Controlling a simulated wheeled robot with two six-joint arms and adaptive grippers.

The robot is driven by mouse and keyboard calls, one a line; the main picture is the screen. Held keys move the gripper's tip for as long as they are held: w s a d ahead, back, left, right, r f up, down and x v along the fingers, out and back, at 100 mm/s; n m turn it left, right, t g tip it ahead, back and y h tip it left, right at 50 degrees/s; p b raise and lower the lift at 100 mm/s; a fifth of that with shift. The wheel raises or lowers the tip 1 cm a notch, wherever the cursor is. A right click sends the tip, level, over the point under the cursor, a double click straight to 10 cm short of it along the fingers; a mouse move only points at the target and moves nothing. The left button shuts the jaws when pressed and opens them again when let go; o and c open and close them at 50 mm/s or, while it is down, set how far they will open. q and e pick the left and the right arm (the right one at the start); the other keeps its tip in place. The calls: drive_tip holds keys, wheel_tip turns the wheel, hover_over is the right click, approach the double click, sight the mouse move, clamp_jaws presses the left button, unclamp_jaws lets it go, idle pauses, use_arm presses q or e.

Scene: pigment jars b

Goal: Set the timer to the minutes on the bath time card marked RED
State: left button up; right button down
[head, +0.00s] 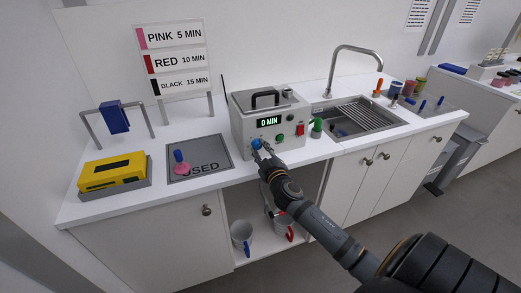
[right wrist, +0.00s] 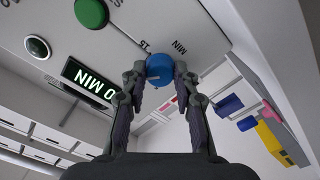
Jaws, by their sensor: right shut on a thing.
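The water bath with the timer (head: 242,128) stands on the counter; its green display (head: 269,122) reads 0 MIN. The display also shows, turned, in the right wrist view (right wrist: 89,84). A blue knob (head: 256,143) is on the lower left of the front panel. My right gripper (head: 262,148) is shut on this knob; in the right wrist view its fingers hold the knob (right wrist: 160,65) from both sides. The card marked RED (head: 177,62) reads 10 MIN, between PINK 5 MIN and BLACK 15 MIN. My left gripper is not in view.
The front panel also has green buttons (head: 280,138) and a red switch (head: 300,129). A yellow box (head: 112,170) and a grey USED tray (head: 215,165) lie to the left. A sink (head: 370,124) is to the right. Mugs (head: 241,232) stand on the shelf below.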

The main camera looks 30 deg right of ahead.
idle(0.4)
drive_tip(key=c, duration=1)
unclamp_jaws()
drive_tip(key=v, duration=1.2)
drive_tip(key=shift+a+r, duration=0.1)
